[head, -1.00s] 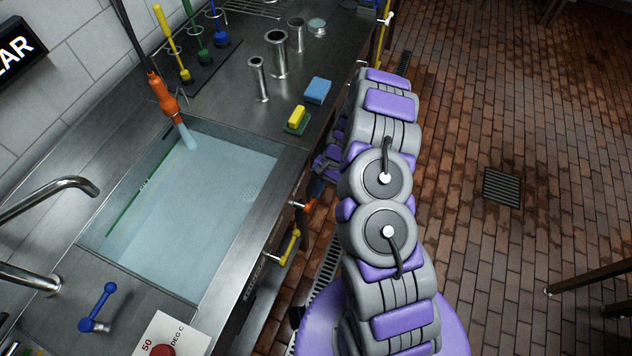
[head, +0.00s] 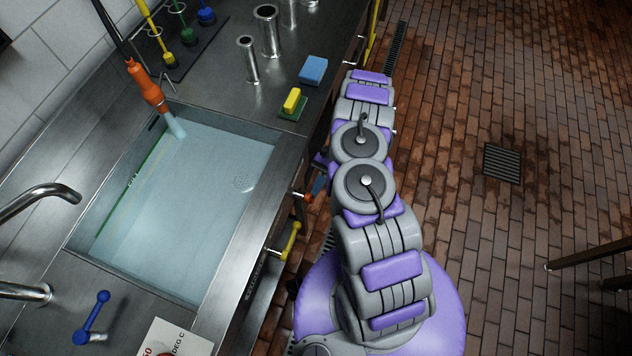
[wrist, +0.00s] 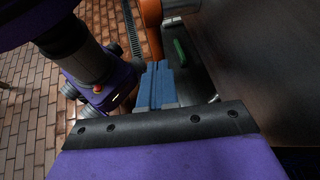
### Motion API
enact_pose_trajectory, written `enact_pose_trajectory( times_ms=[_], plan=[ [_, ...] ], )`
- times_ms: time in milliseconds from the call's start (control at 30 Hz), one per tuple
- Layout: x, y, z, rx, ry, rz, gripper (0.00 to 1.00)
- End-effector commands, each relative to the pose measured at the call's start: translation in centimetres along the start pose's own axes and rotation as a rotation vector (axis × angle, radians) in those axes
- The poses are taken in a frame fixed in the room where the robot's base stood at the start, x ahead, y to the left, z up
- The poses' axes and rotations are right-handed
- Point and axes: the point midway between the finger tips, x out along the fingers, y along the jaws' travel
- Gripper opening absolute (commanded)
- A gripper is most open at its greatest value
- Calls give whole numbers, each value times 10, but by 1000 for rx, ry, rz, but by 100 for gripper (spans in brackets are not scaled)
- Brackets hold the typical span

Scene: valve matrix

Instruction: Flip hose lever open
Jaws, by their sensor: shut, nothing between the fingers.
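In the wrist view my gripper (wrist: 157,66) shows as two blue fingers side by side, shut with nothing between them. Just beyond the fingertips is an orange cylindrical part (wrist: 150,14). A green lever-like bar (wrist: 181,52) lies to the right of the tips, apart from them, against a dark panel. I cannot tell for sure which part is the hose lever. In the head view my arm reaches down along the counter's front and mostly hides the gripper. An orange hose nozzle (head: 148,90) hangs over the water-filled sink (head: 180,205).
A yellow handle (head: 291,240) sticks out from the counter front. A blue lever (head: 92,316) is by the sink's near edge. A yellow-green sponge (head: 292,103), a blue sponge (head: 313,70) and metal cylinders (head: 249,60) stand on the counter.

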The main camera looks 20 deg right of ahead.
Motion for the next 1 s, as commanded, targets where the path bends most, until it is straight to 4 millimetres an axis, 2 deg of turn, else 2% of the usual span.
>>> enact_pose_trajectory(
  times_ms=[433,1000],
  plan=[
    [19,5,-5,1,-1,1,0],
    [27,5,-6,2,-1,3,0]
  ],
)
